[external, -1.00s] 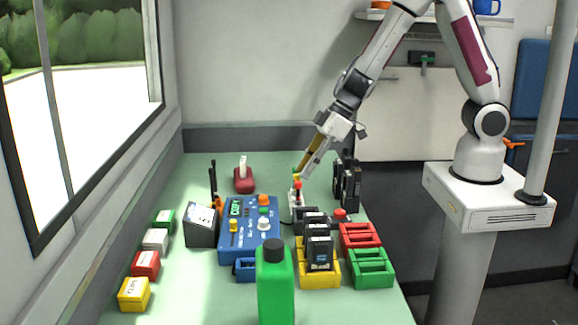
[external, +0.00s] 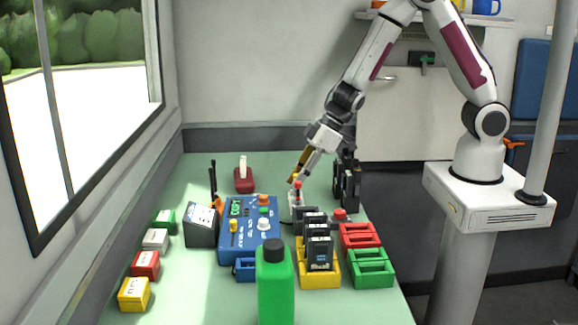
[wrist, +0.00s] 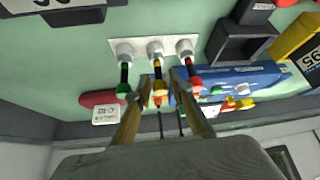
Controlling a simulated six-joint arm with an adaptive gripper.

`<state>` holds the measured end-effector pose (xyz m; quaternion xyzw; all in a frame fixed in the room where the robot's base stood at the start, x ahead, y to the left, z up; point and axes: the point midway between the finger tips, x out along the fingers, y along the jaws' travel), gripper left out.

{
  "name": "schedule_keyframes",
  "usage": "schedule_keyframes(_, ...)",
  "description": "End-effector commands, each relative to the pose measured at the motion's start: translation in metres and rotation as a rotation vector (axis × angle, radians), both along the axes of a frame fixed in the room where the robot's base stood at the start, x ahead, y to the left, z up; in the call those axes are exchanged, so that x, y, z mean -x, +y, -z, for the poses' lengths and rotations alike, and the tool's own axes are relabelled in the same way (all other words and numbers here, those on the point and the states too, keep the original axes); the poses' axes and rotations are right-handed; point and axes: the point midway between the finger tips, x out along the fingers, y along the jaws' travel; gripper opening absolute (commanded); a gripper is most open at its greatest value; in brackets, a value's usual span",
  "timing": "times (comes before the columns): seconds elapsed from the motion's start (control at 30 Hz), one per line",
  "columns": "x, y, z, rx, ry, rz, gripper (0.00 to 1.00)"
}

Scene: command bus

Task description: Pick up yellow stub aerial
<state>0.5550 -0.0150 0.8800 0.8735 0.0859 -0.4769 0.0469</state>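The yellow stub aerial (wrist: 158,72) stands in the middle of a white strip (wrist: 127,46) in the wrist view, between a green-tipped aerial (wrist: 124,78) and a red-tipped one (wrist: 190,70). My gripper (wrist: 161,86) has its two brown fingers apart, one on each side of the yellow aerial. I cannot tell whether they touch it. In the external view my gripper (external: 297,180) points down at the strip (external: 296,199), and its fingers mostly hide the yellow aerial. The red tip (external: 298,185) shows just in front.
The blue control unit (external: 250,246) stands left of the strip. Black radios (external: 347,190) stand close on the right. Yellow (external: 320,281), red (external: 360,235) and green (external: 371,270) holders and a green bottle (external: 275,290) are nearer the camera. The green table's back left is mostly clear.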

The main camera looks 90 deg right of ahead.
Motion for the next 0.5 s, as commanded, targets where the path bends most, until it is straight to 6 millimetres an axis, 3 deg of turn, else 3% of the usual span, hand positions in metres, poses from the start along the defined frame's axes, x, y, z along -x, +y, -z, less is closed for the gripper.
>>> schedule_keyframes(0.37, 0.0002, 0.0000, -0.0001, 0.000, 0.000, 0.000, 0.22)
schedule_keyframes(0.47, 0.0002, 0.0000, -0.0001, 0.000, 0.000, 0.000, 0.01)
schedule_keyframes(0.5, 0.0002, 0.0000, -0.0001, 0.000, 0.000, 0.000, 0.00)
